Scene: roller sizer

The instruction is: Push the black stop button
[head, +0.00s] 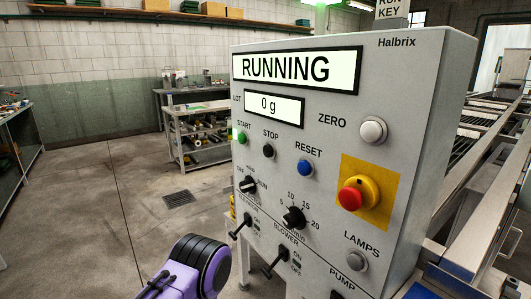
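The black stop button (268,151) is a small round button under the STOP label on the grey control panel (400,110). It sits between the green start button (242,138) and the blue reset button (306,168). The panel's upper display (297,68) reads RUNNING and the lower display (274,107) reads 0 g. A purple and black part of my arm shows at the bottom, below and left of the panel. Neither of my grippers is in view.
A red emergency knob (350,198) on a yellow plate, a white zero button (373,130), black rotary knobs and toggle levers (275,262) stick out of the panel. Metal conveyor rails stand behind it at right. The floor (90,210) left of the panel is clear.

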